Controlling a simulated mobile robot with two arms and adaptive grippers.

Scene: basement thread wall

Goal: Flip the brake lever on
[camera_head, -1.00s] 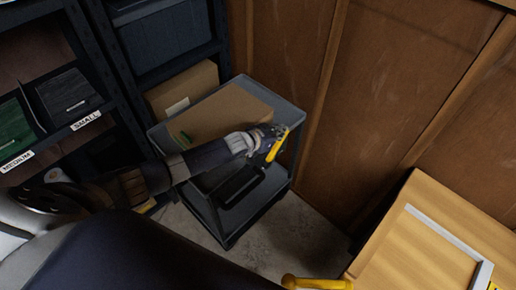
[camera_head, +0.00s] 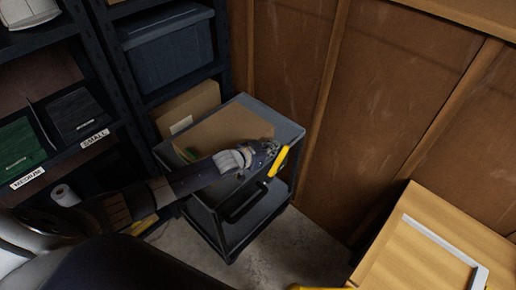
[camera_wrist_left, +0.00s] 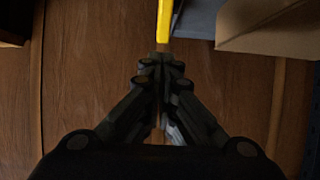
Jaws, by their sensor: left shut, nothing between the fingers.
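A yellow bar (camera_head: 278,162), which looks like the brake lever, slants at the right side of a grey cart (camera_head: 290,127). My left gripper (camera_head: 270,149) is shut and empty, right beside the bar and above the cart's right edge. In the left wrist view the yellow bar (camera_wrist_left: 164,20) stands just ahead of the closed fingertips (camera_wrist_left: 160,66). I cannot tell whether they touch it. The gripper and arm hide part of the cart. My right gripper is not in view.
An open cardboard box (camera_head: 225,128) sits on the cart. Shelving with bins (camera_head: 168,50) stands at the left and back. A wooden wall (camera_head: 285,60) closes the back. A wooden crate (camera_head: 425,240) is at lower right. Bare floor (camera_head: 270,240) lies between cart and crate.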

